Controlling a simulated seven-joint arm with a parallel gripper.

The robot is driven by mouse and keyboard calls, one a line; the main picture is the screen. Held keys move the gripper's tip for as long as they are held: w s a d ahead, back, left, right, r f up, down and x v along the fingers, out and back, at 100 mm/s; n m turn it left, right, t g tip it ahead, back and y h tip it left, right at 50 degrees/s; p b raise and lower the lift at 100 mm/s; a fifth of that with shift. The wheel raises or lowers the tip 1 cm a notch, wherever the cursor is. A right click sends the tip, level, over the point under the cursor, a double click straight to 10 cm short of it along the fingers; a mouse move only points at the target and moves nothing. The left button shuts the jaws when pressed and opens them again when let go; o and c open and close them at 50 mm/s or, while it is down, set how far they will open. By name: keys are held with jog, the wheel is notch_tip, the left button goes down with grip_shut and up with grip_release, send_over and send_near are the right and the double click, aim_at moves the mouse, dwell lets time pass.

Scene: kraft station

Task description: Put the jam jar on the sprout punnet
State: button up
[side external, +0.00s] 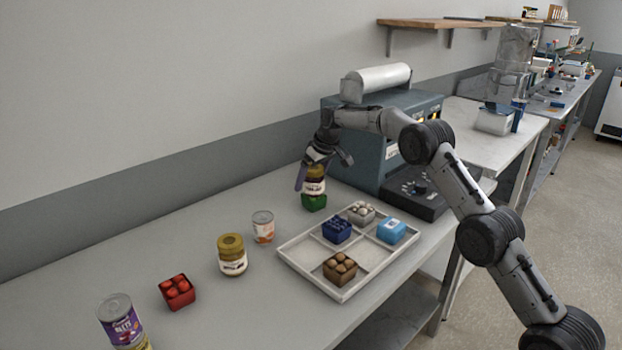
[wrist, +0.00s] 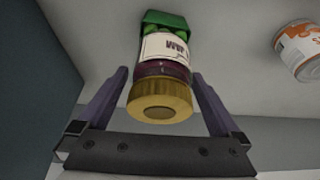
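The jam jar (wrist: 160,75), with a gold lid, white label and dark contents, stands upright on the green sprout punnet (wrist: 165,20) as far as I can see. In the side view, the jar (side external: 315,184) sits directly above the punnet (side external: 314,203), near the wall end of the grey table. My gripper (side external: 314,175) reaches down around the jar. In the wrist view, my gripper's fingers (wrist: 161,71) flank the jar with narrow gaps showing on both sides, so it looks open. The punnet's lower part is hidden in the wrist view.
A white divided tray (side external: 345,292) holding several small punnets lies to the right. An orange-labelled can (side external: 263,227), a yellow-lidded jar (side external: 232,256), a red punnet (side external: 177,292) and a purple can (side external: 122,322) stand leftward. A blue-grey machine (side external: 370,150) is close behind my gripper.

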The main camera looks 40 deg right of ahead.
aim_at(322, 181)
jog(key=v, duration=1.1)
jog(key=shift+r, duration=0.25)
jog(key=s+a+r, duration=0.5)
jog(key=s, duration=0.5)
jog(key=s+a+r, duration=0.5)
jog(key=s+r, duration=0.1)
jog(key=s, duration=0.4)
jog(key=s+a+f, duration=0.1)
jog(key=s+f, duration=0.2)
jog(key=s, duration=0.5)
jog(key=s+a+f, duration=0.2)
jog(key=s+f, duration=0.1)
jog(key=s, duration=0.6)
jog(key=s+a+f+t, duration=0.1)
jog(key=s+a+f, duration=0.1)
jog(key=s, duration=0.7)
jog(key=shift+s+f, duration=0.25)
jog(key=shift+f, duration=0.65)
